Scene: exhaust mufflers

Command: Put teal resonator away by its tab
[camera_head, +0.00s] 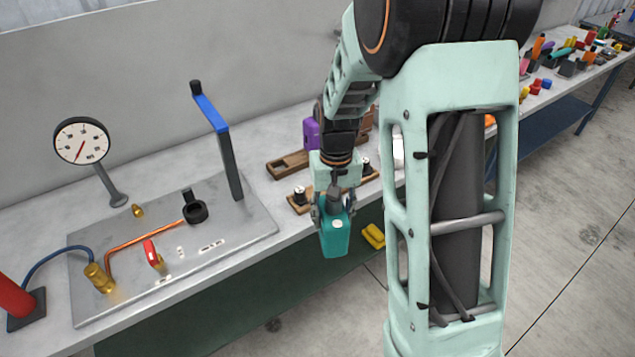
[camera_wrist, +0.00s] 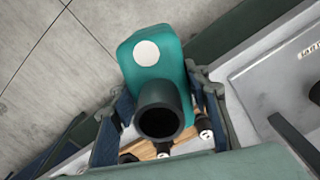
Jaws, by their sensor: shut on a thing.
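The teal resonator (camera_head: 335,236) hangs from my gripper (camera_head: 332,207) in the head view, at the front edge of the bench. In the wrist view the teal resonator (camera_wrist: 155,62) shows a white round spot and a dark open pipe end facing the camera. My gripper (camera_wrist: 158,112) is shut on it, with a finger on each side. The tab is not clearly visible, so I cannot tell which part the fingers hold. A wooden rack (camera_head: 300,207) with dark-and-white posts lies just behind the resonator, partly hidden by my gripper.
A metal plate (camera_head: 240,242) with a gauge (camera_head: 82,141), a blue-handled lever (camera_head: 211,113) and copper pipe stands to the left. A purple part (camera_head: 311,132) and a wooden holder (camera_head: 288,165) sit behind. A yellow object (camera_head: 373,236) is low beyond the bench edge.

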